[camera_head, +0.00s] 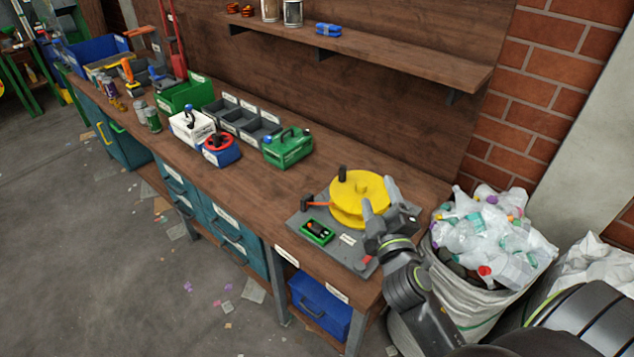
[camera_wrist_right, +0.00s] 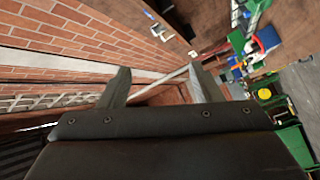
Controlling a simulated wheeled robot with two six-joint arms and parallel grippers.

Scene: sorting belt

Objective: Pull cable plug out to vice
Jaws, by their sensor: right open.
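A round yellow reel-like piece (camera_head: 352,212) sits on a grey board (camera_head: 352,256) at the near right end of the workbench. My right gripper (camera_head: 380,198) is open in front of the reel's right side in the head view; I cannot tell whether it touches. The right wrist view shows its two fingers (camera_wrist_right: 162,84) apart, with nothing held between them. I cannot make out a cable plug. A small blue and grey item (camera_head: 160,78) far along the bench may be a vice, but it is too small to tell. My left gripper is not in view.
A hammer-like tool (camera_head: 308,203) and a small green tray (camera_head: 317,231) lie by the reel. A green case (camera_head: 288,148), grey bins (camera_head: 252,130) and a white box (camera_head: 191,128) stand farther left. A sack of bottles (camera_head: 480,300) stands right of the bench.

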